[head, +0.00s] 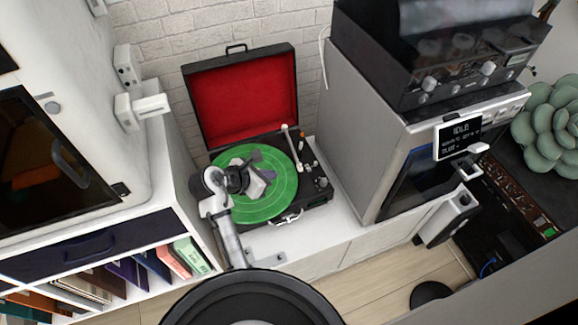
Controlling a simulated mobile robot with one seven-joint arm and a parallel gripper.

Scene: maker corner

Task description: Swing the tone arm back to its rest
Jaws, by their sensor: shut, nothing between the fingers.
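A black suitcase record player (318,190) stands open on the white cabinet, its red-lined lid (243,95) raised at the back. A green record (280,203) lies on its platter. The pale, thin tone arm (291,146) is at the right side of the record, running from the back right toward the front. Whether its tip is over the record's edge or on the rest is too small to tell. My gripper (264,172) is over the record, left of the tone arm and apparently apart from it. It is shut and empty. My wrist and gripper hide the record's middle.
Small knobs (322,183) sit on the player's right side. A tall grey cabinet with a glass door (350,130) stands close at the right, black equipment (430,60) on top. A white machine with a dark door (55,150) stands at left, above shelves of books. White cabinet top (325,225) in front is bare.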

